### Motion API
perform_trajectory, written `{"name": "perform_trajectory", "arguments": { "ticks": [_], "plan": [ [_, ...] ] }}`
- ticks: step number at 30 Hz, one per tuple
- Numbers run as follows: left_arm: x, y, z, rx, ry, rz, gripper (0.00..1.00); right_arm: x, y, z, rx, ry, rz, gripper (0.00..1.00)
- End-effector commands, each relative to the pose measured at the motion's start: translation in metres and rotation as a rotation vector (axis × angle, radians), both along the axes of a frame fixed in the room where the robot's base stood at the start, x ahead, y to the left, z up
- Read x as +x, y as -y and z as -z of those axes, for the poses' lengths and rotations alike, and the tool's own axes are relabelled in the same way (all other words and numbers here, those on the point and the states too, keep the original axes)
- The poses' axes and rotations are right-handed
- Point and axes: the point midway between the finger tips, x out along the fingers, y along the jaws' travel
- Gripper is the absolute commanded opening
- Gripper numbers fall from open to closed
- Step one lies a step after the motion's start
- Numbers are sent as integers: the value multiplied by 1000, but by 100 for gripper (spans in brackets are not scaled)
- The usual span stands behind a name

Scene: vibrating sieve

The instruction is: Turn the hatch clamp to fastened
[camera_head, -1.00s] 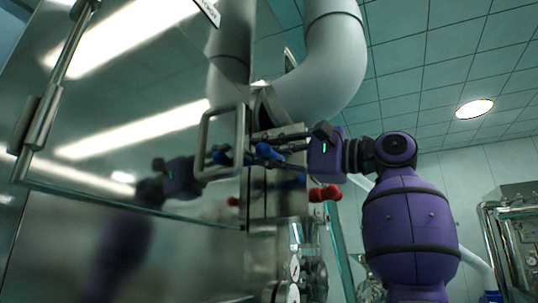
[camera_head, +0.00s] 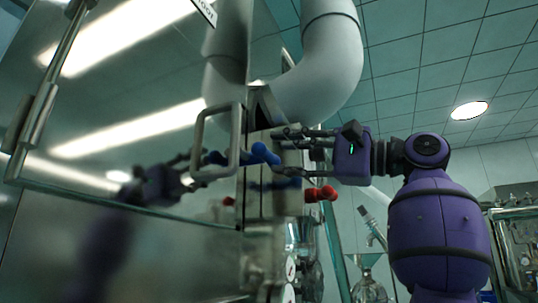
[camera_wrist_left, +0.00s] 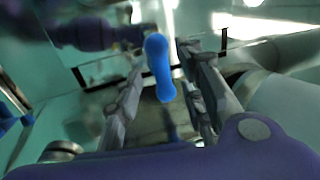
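The hatch clamp has a blue handle (camera_head: 265,153) at the right edge of the shiny steel hatch door, near its metal loop handle (camera_head: 198,150). My left gripper (camera_head: 277,152) stands just right of the blue handle, with its fingers apart and pointing at the door. In the left wrist view the rounded blue handle (camera_wrist_left: 160,68) lies between the spread fingers (camera_wrist_left: 158,85), with gaps on both sides, so it is not gripped. The clamp's mount is partly hidden behind the fingers. My right gripper is in neither view.
A red handle (camera_head: 322,194) sits just below my left gripper. A thick grey pipe (camera_head: 330,60) bends overhead. The mirror-like door (camera_head: 110,110) reflects my arm and the blue handle. Open room lies to the right of my arm.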

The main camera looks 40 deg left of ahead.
Motion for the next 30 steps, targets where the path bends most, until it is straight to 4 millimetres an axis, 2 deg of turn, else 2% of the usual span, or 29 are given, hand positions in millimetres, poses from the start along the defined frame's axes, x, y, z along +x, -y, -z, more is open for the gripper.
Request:
{"name": "perform_trajectory", "arguments": {
  "ticks": [3,6,12,30],
  "plan": [
    [8,25,5,1,-3,2,36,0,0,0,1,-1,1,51],
    [13,42,8,1,-1,2,36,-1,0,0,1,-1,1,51],
    [19,60,12,0,1,-1,36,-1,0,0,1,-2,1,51],
    [20,63,13,-1,1,-1,36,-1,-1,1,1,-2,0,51]
  ]
}}
